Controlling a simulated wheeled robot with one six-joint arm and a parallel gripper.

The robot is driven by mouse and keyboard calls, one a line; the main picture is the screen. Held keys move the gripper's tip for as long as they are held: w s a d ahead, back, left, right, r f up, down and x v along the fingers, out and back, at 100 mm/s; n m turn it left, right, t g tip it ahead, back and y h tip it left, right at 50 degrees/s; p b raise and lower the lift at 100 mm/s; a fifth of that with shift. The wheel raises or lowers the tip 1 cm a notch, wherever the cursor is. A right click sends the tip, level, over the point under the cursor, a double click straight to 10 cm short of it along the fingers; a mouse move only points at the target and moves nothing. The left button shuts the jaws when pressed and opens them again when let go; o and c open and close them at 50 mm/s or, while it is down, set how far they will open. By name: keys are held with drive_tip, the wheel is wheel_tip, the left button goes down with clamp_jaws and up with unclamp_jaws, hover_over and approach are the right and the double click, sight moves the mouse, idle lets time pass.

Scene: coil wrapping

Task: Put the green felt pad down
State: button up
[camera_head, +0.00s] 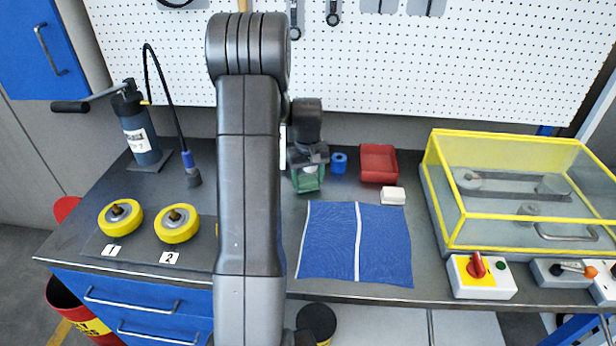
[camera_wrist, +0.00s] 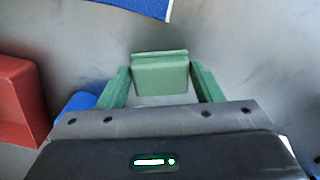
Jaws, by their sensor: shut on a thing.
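The green felt pad (camera_wrist: 161,76) is a small green block between the two green fingers of my gripper (camera_wrist: 163,85) in the wrist view. My gripper is shut on it, with a finger on either side. In the head view my gripper (camera_head: 308,180) points down over the dark bench top, left of a blue tape roll and behind the blue cloth. The pad is hard to separate from the green fingers there. I cannot tell whether the pad touches the bench.
The blue cloth (camera_head: 385,245) lies in front. A blue roll (camera_head: 339,162), a red tray (camera_head: 379,163) and a white block (camera_head: 393,196) are to the right. A yellow-framed clear cover (camera_head: 520,190) stands far right. Yellow coils (camera_head: 177,223) and a pump (camera_head: 138,130) are left.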

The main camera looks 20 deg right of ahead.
sight(308, 181)
drive_tip(key=shift+f, duration=0.15)
drive_tip(key=o, duration=0.9)
wheel_tip(308, 181, up, 12)
drive_tip(key=shift+r+b, duration=0.2)
drive_tip(key=shift+b, duration=0.35)
wheel_tip(308, 181, down, 12)
drive_tip(key=shift+r+p, duration=0.15)
drive_tip(key=shift+p, duration=0.45)
drive_tip(key=shift+w, duration=0.1)
drive_tip(key=shift+r+b, duration=0.3)
drive_tip(key=shift+r, duration=1.25)
